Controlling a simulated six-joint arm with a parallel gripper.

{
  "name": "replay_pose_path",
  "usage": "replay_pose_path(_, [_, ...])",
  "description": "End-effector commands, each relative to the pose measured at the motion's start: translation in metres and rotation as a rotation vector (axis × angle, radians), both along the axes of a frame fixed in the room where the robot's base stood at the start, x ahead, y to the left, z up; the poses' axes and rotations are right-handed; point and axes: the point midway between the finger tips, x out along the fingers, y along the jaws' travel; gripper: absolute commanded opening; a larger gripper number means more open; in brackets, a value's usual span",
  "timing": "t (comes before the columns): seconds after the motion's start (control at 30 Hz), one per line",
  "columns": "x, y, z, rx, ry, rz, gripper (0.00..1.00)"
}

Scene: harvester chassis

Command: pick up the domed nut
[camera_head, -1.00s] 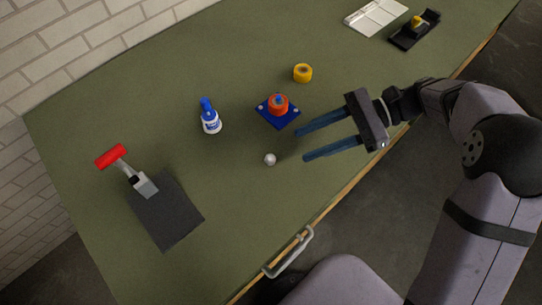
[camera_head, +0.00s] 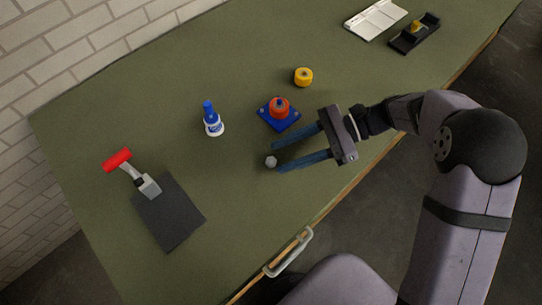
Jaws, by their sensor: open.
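The domed nut (camera_head: 271,162) is a small silvery-grey piece on the green table, left of my gripper and below the blue base with the red part. My gripper (camera_head: 276,158) is open, with its two long blue fingers pointing left. The fingertips are at the nut, which shows just at their ends. I cannot tell whether the nut lies between the fingers or whether either finger touches it. No part is held.
A blue square base (camera_head: 278,121) with a red-orange part stands close above the fingers. A yellow roll (camera_head: 303,76), a blue-white bottle (camera_head: 213,122), a red-handled tool (camera_head: 131,171) and a dark mat (camera_head: 169,214) lie around. The green table (camera_head: 235,210) is clear below the nut.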

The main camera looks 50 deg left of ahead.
Motion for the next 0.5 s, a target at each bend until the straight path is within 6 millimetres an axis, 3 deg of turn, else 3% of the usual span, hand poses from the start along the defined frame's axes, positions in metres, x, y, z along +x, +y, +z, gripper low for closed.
replay_pose_path(0.17, [-0.0127,0.0071,-0.0051,0.000,0.001,0.001,0.41])
replay_pose_path(0.43, [-0.0140,0.0082,-0.0069,0.001,-0.002,-0.001,0.41])
replay_pose_path(0.5, [-0.0139,0.0081,-0.0068,0.001,-0.002,-0.001,0.26])
